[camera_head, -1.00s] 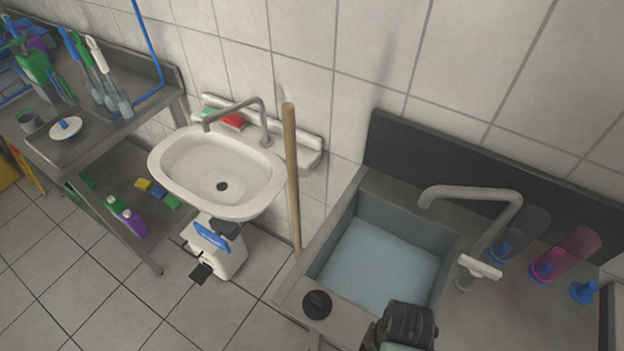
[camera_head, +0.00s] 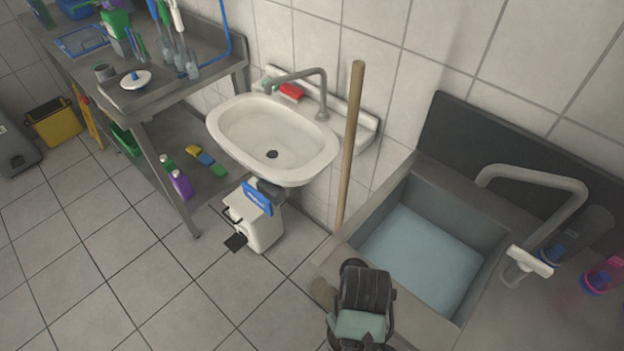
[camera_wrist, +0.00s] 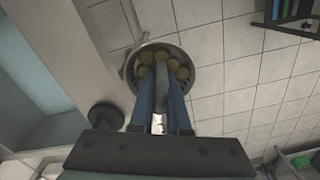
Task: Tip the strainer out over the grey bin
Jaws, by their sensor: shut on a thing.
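My gripper (camera_wrist: 160,112) has two blue fingers shut on the grey handle of the strainer (camera_wrist: 188,79). The strainer is a round metal bowl with several brown round pieces in it, seen from above in the wrist view, with floor tiles around it. In the head view my wrist hides my fingertips and most or all of the strainer. A brownish patch beside the wrist may be part of it; I cannot tell. A grey bin (camera_head: 14,148) stands on the floor at the far left edge of the head view, partly cut off and well away from my gripper.
A water-filled sink (camera_head: 415,250) is beside my wrist. A wooden pole (camera_head: 350,145) stands at its left. A white pedal bin (camera_head: 262,228) is under the washbasin (camera_head: 272,140). A steel table (camera_head: 150,100) and a yellow bin (camera_head: 55,122) are left. Open floor lies front left.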

